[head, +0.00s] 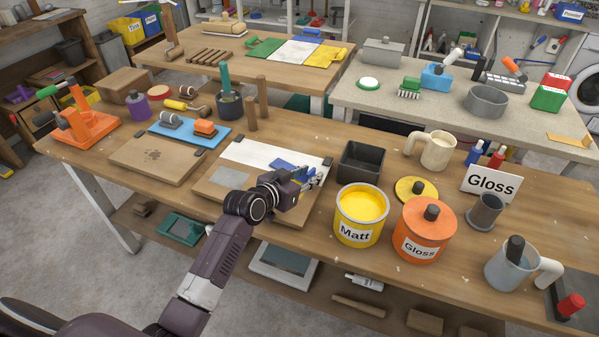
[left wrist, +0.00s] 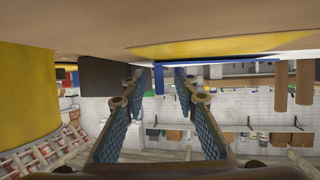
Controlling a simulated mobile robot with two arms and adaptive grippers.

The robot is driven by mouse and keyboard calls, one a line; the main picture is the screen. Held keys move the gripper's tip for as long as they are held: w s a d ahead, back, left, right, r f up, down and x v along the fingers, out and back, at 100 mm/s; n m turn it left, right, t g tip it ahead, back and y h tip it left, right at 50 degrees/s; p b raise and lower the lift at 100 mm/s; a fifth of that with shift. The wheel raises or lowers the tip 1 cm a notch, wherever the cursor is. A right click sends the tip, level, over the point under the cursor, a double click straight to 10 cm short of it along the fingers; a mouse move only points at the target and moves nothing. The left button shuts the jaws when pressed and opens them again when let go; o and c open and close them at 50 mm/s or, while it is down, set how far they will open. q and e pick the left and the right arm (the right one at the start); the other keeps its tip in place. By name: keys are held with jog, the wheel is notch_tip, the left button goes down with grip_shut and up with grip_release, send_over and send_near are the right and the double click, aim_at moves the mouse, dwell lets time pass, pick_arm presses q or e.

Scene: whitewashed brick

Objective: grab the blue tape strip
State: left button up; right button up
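A blue tape strip (head: 281,164) shows on the white sheet (head: 252,154) of a wooden board (head: 255,209), partly hidden behind my left gripper. My left gripper (head: 316,177) is low over the right side of that board. In the left wrist view, which looks upside down, its two fingers (left wrist: 158,100) stand apart. A narrow blue piece (left wrist: 159,78), apparently the strip's end, shows in the gap beyond the fingertips. I cannot tell whether either finger touches it. My right gripper is not in view.
A dark square tray (head: 361,163) stands just right of my left gripper. The yellow Matt pot (head: 360,231) and orange Gloss pot (head: 423,245) stand nearer the front edge. A second wooden board (head: 153,160) and a blue mat (head: 166,134) lie left.

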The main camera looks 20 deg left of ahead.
pick_arm(q)
grip_shut()
